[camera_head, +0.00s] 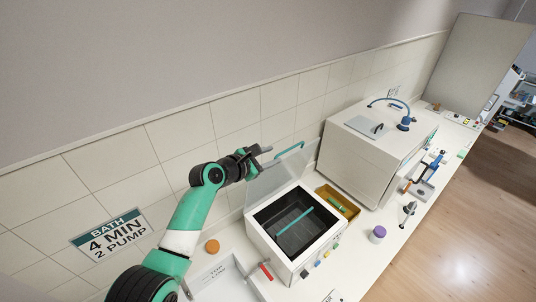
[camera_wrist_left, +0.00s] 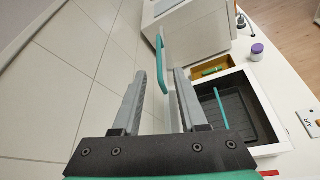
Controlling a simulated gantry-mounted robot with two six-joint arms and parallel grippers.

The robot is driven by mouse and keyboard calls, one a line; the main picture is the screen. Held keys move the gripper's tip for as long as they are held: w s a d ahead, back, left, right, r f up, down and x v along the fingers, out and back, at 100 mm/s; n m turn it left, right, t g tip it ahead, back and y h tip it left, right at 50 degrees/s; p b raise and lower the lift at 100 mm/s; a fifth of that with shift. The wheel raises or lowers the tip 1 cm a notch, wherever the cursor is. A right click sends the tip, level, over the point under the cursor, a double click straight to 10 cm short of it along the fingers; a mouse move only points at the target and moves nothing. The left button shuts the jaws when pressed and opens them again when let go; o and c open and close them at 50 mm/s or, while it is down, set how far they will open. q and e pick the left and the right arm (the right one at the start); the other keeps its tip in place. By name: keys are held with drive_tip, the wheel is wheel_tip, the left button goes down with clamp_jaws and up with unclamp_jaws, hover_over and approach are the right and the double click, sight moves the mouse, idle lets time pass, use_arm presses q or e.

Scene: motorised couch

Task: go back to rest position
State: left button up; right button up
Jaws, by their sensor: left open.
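My left arm, green and black, reaches up from the lower left, and its gripper (camera_head: 262,156) is in the air near the wall. The gripper (camera_wrist_left: 160,76) is open, with nothing held between its fingers. A clear lid with a teal handle (camera_head: 290,150) stands raised at the back of the white bath box (camera_head: 258,226). In the left wrist view the handle (camera_wrist_left: 161,65) shows between and beyond the fingertips; the exact gap is hard to tell. The dark basin (camera_wrist_left: 232,108) holds a teal bar (camera_wrist_left: 220,108). My right gripper is not in view.
A yellow tray (camera_head: 338,200) and a large white box (camera_head: 378,145) with a blue hose stand to the right. A purple-lidded jar (camera_head: 377,234), an orange disc (camera_head: 212,246) and a red-handled item (camera_head: 266,271) are on the counter. A bath sign (camera_head: 110,236) hangs on the tiled wall.

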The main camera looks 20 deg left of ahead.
use_arm(q)
drive_tip(key=d+r+m+t+h, duration=0.1)
drive_tip(key=d+r+m+t, duration=0.1)
drive_tip(key=d+r, duration=0.45)
drive_tip(key=s+d+r+m+t, duration=0.1)
drive_tip(key=s+r+m+t, duration=0.3)
drive_tip(key=r, duration=0.5)
drive_tip(key=s+d+r+m+t, duration=0.1)
drive_tip(key=s+d+r+m, duration=0.1)
drive_tip(key=s+r+m, duration=0.55)
drive_tip(key=s+a+r+m+t+y, duration=0.1)
drive_tip(key=s+a+r+m+t, duration=0.1)
drive_tip(key=s+r+m, duration=0.5)
drive_tip(key=s+a+r+m+t+y, duration=0.1)
drive_tip(key=s+r+m+t, duration=0.4)
drive_tip(key=s, duration=0.7)
wheel_tip(320, 180, up, 5)
drive_tip(key=a+m, duration=0.1)
drive_tip(key=m, duration=0.1)
drive_tip(key=shift+a+f+m+y, duration=0.2)
drive_tip(key=shift+a+m+y, duration=0.15)
drive_tip(key=shift+a+y, duration=0.05)
